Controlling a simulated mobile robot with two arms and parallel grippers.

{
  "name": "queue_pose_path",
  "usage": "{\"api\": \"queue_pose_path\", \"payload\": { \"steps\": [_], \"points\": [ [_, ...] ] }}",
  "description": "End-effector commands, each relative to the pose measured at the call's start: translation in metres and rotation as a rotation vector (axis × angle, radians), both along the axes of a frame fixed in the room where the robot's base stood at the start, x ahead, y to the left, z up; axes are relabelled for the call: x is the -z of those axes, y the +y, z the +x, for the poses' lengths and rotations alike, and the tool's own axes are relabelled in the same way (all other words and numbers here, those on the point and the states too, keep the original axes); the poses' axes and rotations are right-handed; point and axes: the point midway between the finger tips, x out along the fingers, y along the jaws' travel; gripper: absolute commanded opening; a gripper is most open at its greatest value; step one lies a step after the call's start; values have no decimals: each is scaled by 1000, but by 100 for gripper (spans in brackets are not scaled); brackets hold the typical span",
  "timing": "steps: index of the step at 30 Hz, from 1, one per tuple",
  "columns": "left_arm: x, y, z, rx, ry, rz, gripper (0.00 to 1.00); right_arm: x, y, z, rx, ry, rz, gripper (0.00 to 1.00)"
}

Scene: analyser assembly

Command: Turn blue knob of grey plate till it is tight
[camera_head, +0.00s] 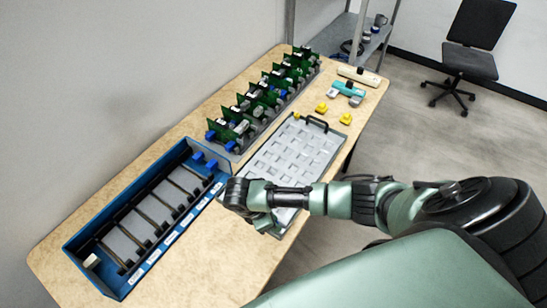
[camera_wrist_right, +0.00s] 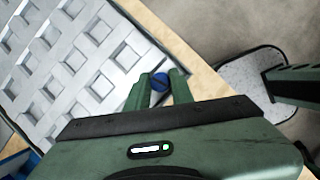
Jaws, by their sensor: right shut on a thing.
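The grey plate (camera_head: 294,149) lies on the wooden table, with rows of square pads on it and a black handle at its far end. It also shows in the right wrist view (camera_wrist_right: 84,62). The blue knob (camera_wrist_right: 159,80) sits between the two fingers of my right gripper (camera_wrist_right: 158,88) in the right wrist view, at the plate's edge. The gripper is shut on it. In the head view my right gripper (camera_head: 262,212) is over the near end of the plate, and the knob is hidden there. My left gripper is not in view.
A blue rack (camera_head: 130,279) with dark slots stands at the left of the table. A row of green circuit boards (camera_head: 262,98) stands along the wall. Yellow pieces (camera_head: 346,119) and a teal tool (camera_head: 347,90) lie on the table beyond the plate.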

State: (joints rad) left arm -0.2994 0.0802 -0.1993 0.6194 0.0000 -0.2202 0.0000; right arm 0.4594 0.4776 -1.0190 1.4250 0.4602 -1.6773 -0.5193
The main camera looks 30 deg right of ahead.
Motion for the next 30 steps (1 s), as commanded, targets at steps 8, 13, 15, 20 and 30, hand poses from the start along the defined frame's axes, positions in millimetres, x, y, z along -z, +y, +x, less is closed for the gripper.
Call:
{"api": "queue_pose_path", "payload": {
  "steps": [8,13,15,20,30],
  "points": [
    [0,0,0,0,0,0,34,-1,0,1,-2,-2,1,32],
    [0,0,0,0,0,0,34,-1,0,1,-2,-2,1,32],
    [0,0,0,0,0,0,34,-1,0,0,-2,-2,1,32],
    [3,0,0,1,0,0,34,-11,5,3,-2,-4,2,32],
    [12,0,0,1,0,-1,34,-61,25,8,-2,-4,2,32]
  ]
}}
